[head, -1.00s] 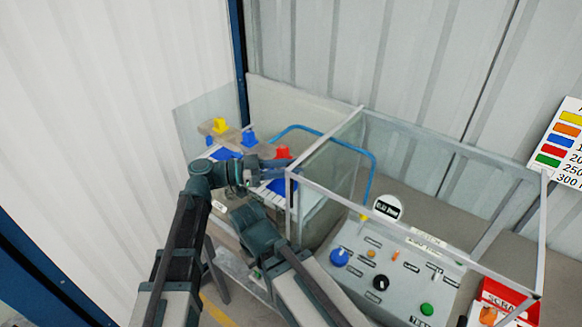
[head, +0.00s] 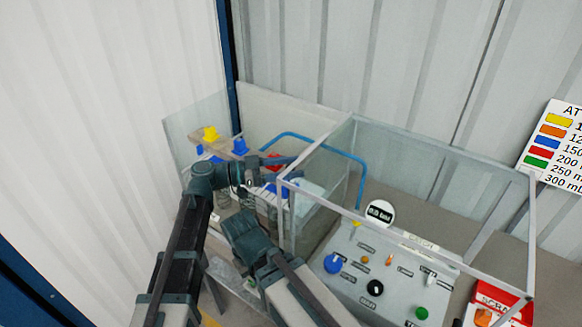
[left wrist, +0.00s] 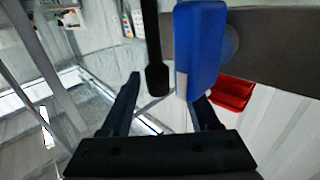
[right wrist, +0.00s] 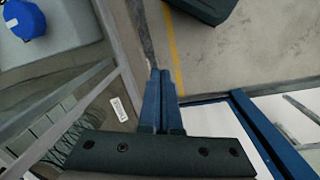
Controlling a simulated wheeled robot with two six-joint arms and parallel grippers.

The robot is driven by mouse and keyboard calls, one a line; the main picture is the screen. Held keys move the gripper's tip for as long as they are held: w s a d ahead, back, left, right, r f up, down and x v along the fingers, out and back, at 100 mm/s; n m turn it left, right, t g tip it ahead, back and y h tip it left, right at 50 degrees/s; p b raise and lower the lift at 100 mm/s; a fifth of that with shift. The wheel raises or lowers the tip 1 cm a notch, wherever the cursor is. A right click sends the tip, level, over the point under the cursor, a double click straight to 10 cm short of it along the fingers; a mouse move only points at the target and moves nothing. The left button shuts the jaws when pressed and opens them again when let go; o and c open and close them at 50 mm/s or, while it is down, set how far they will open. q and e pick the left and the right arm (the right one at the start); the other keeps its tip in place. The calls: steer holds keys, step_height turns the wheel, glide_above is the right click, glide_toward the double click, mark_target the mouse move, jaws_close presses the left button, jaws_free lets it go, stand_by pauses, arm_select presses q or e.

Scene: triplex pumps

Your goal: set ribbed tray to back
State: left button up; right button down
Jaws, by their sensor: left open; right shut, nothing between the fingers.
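A pale flat panel (head: 318,192) shows through the glass at the box's left end; I take it for the ribbed tray, but its ribs are not clear. My left gripper (head: 288,170) is open beside the glass box's left end, in front of the pump heads. In the left wrist view, a black rod (left wrist: 155,75) and a blue block (left wrist: 202,45) appear between or beyond its fingers; contact cannot be told. My right gripper (right wrist: 160,78) is shut and empty, low in front of the machine. Ribbed strips (right wrist: 48,128) show through a frame in the right wrist view.
The glass box (head: 420,165) has metal edges and stands over a control panel (head: 385,275) with a blue knob (head: 333,263). Yellow (head: 210,133) and blue (head: 240,147) pump heads stand left, above springs (head: 248,195). A blue tube rail (head: 362,170) runs behind.

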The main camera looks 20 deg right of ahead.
arm_select(q)
steer(key=w+a, duration=0.1)
steer(key=a, duration=1.2)
steer(key=shift+w+a, duration=0.3)
steer(key=shift+w, duration=0.05)
steer(key=shift+s, duration=0.1)
